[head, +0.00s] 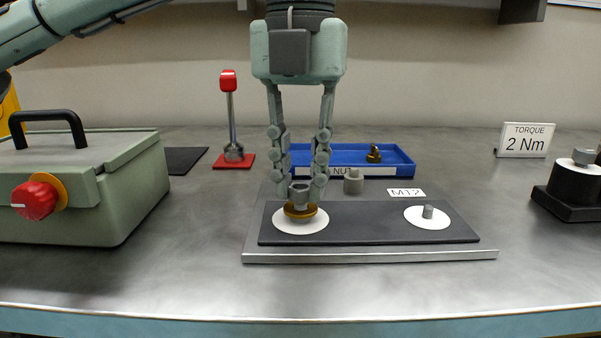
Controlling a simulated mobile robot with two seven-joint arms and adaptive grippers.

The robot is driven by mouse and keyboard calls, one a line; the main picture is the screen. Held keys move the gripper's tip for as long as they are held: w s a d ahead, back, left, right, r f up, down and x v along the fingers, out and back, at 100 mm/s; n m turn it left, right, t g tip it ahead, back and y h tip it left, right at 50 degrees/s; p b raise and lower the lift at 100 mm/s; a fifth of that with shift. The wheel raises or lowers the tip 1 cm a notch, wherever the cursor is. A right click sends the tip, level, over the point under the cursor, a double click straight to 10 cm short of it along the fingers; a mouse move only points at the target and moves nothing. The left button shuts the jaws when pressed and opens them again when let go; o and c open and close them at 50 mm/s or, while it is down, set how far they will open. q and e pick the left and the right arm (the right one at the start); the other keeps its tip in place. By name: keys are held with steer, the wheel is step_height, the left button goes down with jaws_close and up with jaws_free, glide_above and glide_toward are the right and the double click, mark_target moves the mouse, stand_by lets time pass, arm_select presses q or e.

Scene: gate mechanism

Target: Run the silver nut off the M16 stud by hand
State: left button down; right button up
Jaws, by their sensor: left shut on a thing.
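My left gripper (303,191) points straight down over the left white disc (299,226) of the dark fixture plate. Its fingers are shut on a silver-grey nut (300,194) at the stud there. A brass-coloured round piece (300,212) sits directly below the nut, above the disc. The fingers hide most of this stud and any label behind it. I cannot tell how far up the thread the nut sits. The right stud (427,212) stands bare on its own white disc, with an "M12" label (406,193) behind it. My right gripper is out of view.
A blue tray (402,170) marked for nuts holds a brass piece (374,154). A grey cylindrical piece (353,182) stands before it. A green box (80,195) is left, a red-handled tool (229,110) behind, a black block (572,190) right. The front bench is clear.

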arm_select(q)
steer(key=shift+r, duration=0.4)
steer(key=shift+r, duration=0.1)
steer(key=shift+r+p, duration=1.35)
steer(key=shift+r, duration=0.05)
steer(key=shift+r, duration=0.15)
steer(key=shift+r+p, duration=0.45)
steer(key=shift+p, duration=0.05)
steer(key=shift+r, duration=0.1)
steer(key=shift+r+p, duration=0.85)
steer(key=shift+r, duration=0.1)
